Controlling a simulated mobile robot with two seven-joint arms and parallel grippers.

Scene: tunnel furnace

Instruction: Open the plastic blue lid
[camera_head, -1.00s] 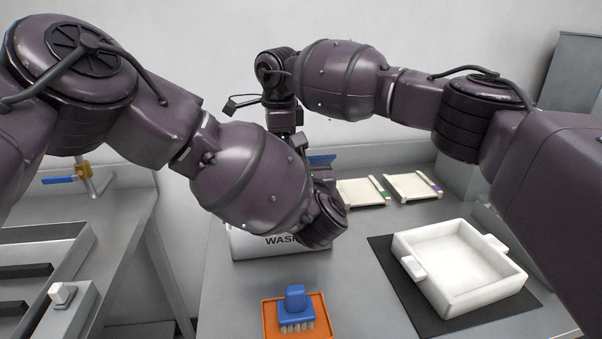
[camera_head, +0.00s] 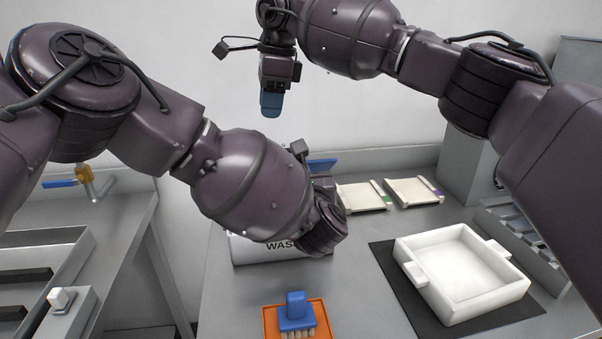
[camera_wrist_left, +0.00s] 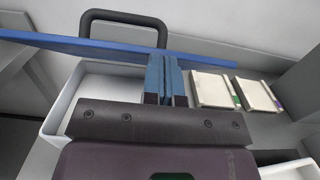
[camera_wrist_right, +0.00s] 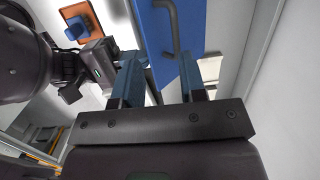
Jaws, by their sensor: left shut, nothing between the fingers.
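The blue lid (camera_wrist_left: 100,47) is raised at an angle over the white box (camera_wrist_left: 62,112), which shows open beneath it in the left wrist view. Its dark handle (camera_wrist_left: 125,15) is on the upper face. My left gripper (camera_wrist_left: 166,62) is shut and empty, with its fingertips close under the lid; contact is unclear. In the head view the left fingers are hidden, and only a strip of lid (camera_head: 322,166) shows behind my left wrist. My right gripper (camera_head: 271,103) is high above the box, open and empty. The lid (camera_wrist_right: 165,40) and handle show beyond its fingers (camera_wrist_right: 160,75).
A blue-handled brush (camera_head: 296,310) stands on an orange tray (camera_head: 268,322) in front of the box. A white square dish (camera_head: 480,300) sits on a dark mat at the right. Two pale trays (camera_head: 360,197) (camera_head: 412,191) lie behind. My left forearm blocks much of the box.

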